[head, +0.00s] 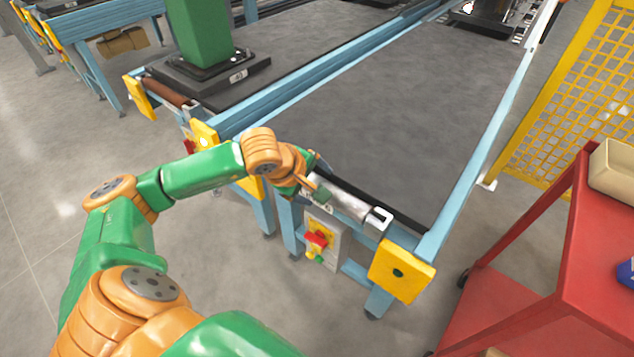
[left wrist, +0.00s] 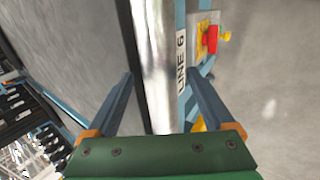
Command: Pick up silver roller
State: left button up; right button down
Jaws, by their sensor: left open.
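The silver roller (head: 348,204) lies across the near end of the right-hand conveyor, and its left part is hidden behind my left gripper in the head view. In the left wrist view the shiny roller (left wrist: 155,50) runs from the top edge down between the two fingers. My left gripper (left wrist: 160,78) is open, with one finger on each side of the roller. I cannot tell whether either finger touches it. In the head view my left gripper (head: 317,190) is at the roller's left part. My right gripper is not in view.
The conveyor's dark belt (head: 375,95) is bare near the roller. A control box with a red button (head: 318,238) and a yellow end plate (head: 402,272) are at the frame's near end. A red cart (head: 600,250) and yellow mesh fence (head: 570,95) stand right.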

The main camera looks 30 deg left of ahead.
pick_arm(q)
grip_shut()
jog(key=shift+r, duration=0.1)
